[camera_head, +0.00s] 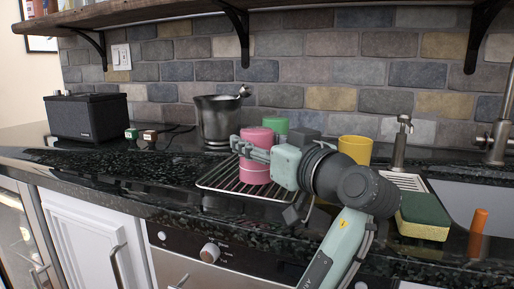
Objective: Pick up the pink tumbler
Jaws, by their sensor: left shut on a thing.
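The pink tumbler (256,172) stands upright at the wire rack (216,184) on the dark counter. I cannot tell whether its base touches the rack. My left gripper (252,147) reaches in from the right and is shut on the pink tumbler, its fingers across the upper part and hiding some of it. My right gripper is not in view.
A green tumbler (277,124) is just behind, partly hidden. A yellow cup (356,148) is to the right, a metal bucket (218,124) behind left, a black speaker (86,118) far left. A sponge (424,211) lies by the sink. A shelf (130,12) overhangs.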

